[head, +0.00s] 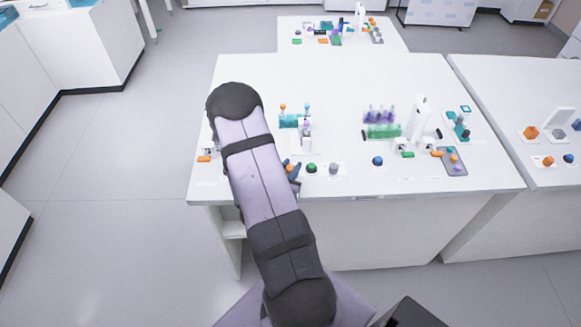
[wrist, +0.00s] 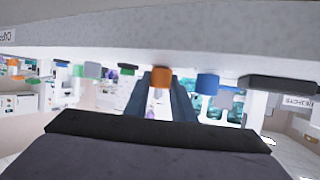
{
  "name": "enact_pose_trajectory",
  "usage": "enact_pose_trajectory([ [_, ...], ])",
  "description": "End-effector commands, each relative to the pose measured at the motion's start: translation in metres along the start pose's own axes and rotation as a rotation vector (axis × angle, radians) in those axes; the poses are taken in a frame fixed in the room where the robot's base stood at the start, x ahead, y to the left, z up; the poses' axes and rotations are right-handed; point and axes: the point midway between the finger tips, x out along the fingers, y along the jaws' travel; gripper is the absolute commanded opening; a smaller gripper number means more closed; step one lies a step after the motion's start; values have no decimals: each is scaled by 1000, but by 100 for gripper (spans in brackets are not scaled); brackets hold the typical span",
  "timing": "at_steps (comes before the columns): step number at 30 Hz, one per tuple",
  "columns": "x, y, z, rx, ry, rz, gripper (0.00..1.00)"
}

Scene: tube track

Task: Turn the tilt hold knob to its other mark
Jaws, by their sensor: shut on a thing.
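An orange knob (wrist: 160,77) sits between the two fingers of my gripper (wrist: 168,90) in the wrist view, and the fingers are shut on it. In the head view, my gripper (head: 293,172) is at the front of the white table, beside my forearm, with a bit of orange showing at it. Which way the knob points and its marks cannot be made out. No readable label shows that this is the tilt hold knob.
A green knob (head: 311,168), a grey knob (head: 333,168) and a blue knob (head: 377,160) stand along the front of the white table (head: 350,92). A blurred green rack (head: 384,131) with purple tubes is behind them.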

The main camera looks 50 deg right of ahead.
Motion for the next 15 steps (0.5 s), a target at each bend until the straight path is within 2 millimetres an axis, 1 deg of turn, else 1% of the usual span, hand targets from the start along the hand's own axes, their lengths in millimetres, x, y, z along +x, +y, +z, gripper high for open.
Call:
enact_pose_trajectory([
  [8,1,2,1,-46,2,-114,0],
  [15,2,4,0,-111,4,-271,0],
])
